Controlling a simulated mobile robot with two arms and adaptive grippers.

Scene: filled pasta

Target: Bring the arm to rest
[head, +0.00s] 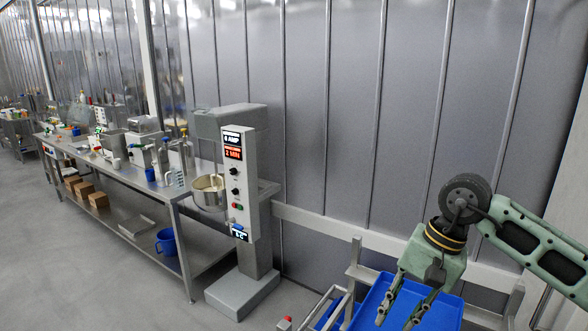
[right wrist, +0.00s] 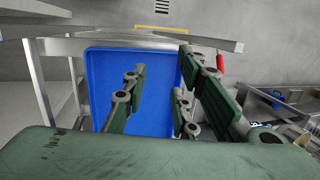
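My right arm comes in from the right side of the head view, with its green gripper (head: 402,306) pointing down over a blue tray (head: 447,312). In the right wrist view the gripper (right wrist: 158,92) has its fingers spread apart with a gap between them and nothing held. The blue tray (right wrist: 152,62) shows behind and between the fingers. My left arm and gripper are not in view.
The blue tray sits on a grey metal rack (head: 357,272) beside the wall. A mixer (head: 244,200) with a steel bowl (head: 208,193) stands to its left. A long steel table (head: 170,190) holds several items; a blue bucket (head: 167,243) is below. The floor at left is clear.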

